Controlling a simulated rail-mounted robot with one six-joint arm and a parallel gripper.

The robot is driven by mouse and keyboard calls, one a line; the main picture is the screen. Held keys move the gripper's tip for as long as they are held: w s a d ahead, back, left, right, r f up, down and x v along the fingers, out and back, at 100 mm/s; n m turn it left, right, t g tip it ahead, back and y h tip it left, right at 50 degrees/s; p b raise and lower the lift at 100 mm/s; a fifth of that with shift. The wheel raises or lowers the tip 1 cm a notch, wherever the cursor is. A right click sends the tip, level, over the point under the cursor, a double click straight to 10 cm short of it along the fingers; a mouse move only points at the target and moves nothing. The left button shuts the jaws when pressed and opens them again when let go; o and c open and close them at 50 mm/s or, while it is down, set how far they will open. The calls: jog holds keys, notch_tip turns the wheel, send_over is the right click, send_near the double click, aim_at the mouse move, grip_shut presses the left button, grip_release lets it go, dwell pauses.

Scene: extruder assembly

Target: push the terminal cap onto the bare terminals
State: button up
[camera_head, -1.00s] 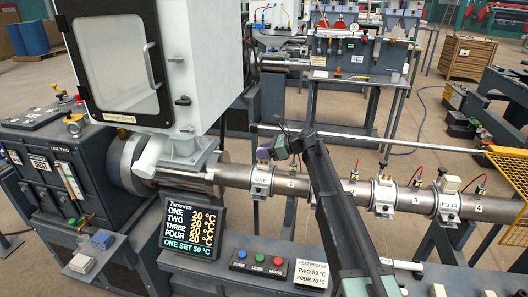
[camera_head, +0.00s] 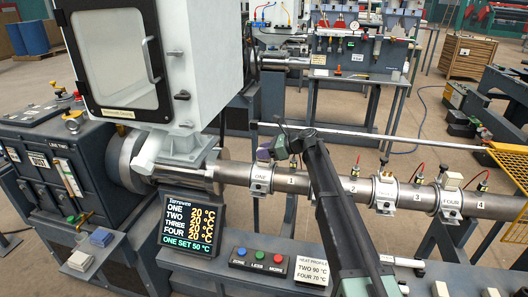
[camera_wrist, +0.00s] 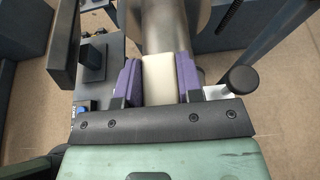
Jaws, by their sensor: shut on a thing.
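My gripper (camera_head: 265,155) is over the heater band marked ONE (camera_head: 261,178) on the barrel. In the wrist view its purple fingers (camera_wrist: 158,72) are shut on a cream terminal cap (camera_wrist: 158,85), with one finger on each side of it. The steel barrel (camera_wrist: 163,28) runs beyond the cap. The terminals under the cap are hidden, so I cannot tell whether the cap touches them. In the head view the fingers and my arm hide the cap.
My arm hides part of the barrel near marker 2. A band with upright terminals (camera_head: 385,190) and band FOUR with a cream cap (camera_head: 453,181) stand to the right, with wired sensors between. A display (camera_head: 191,227) and button box (camera_head: 259,260) stand in front.

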jog(key=shift+f, duration=0.3)
jog(key=o, duration=1)
notch_tip(320, 180, up, 20)
jog(key=p, duration=1.9)
jog(key=shift+r+p, duration=0.1)
jog(key=shift+p, duration=0.25)
